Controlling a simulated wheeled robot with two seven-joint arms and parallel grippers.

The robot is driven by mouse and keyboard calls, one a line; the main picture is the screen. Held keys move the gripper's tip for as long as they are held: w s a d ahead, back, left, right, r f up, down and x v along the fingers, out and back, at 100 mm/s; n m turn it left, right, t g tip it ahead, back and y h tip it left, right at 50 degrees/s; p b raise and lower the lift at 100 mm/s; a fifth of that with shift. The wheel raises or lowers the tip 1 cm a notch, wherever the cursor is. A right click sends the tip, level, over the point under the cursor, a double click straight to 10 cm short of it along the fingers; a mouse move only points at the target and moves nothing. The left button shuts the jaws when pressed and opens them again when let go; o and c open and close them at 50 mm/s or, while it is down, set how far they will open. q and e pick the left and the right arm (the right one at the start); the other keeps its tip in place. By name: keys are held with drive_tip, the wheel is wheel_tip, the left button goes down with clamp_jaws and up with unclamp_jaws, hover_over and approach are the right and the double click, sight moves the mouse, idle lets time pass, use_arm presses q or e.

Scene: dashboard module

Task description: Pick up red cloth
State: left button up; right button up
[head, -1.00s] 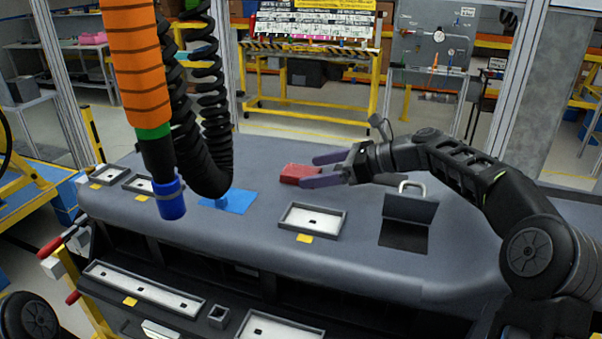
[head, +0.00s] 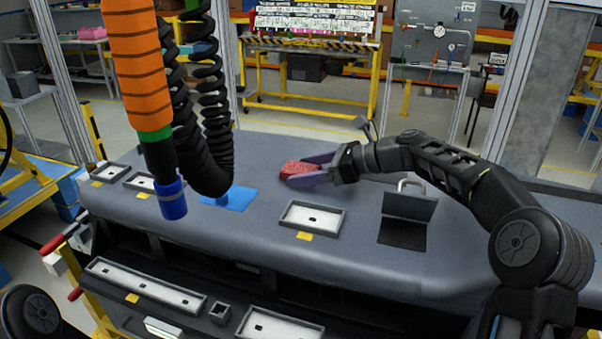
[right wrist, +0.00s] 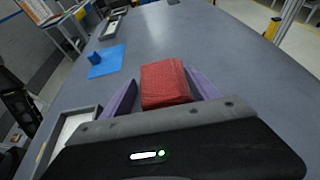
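The red cloth (head: 297,168) is a small folded block on the grey dashboard module (head: 270,225). It also shows in the right wrist view (right wrist: 164,84), at the middle. My right gripper (head: 305,170) is at the cloth with its purple fingers open, one on each side of it. In the right wrist view (right wrist: 160,92) the left finger stands apart from the cloth, and the right finger is close to its edge; I cannot tell whether it touches. My left gripper is not in view; only a dark round part of my arm shows at the lower left.
A hanging orange and black tool with a blue tip (head: 172,200) and coiled hose are left of the cloth. A blue mat (head: 237,203), a white-floored tray (head: 312,218) and a black hinged box (head: 408,207) are nearby. The surface behind the cloth is clear.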

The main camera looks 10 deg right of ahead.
sight(306, 169)
drive_tip(key=c, duration=1.2)
drive_tip(key=shift+o, duration=0.2)
drive_tip(key=shift+r, duration=0.15)
wheel_tip(306, 169, up, 10)
drive_tip(key=shift+f, duration=0.1)
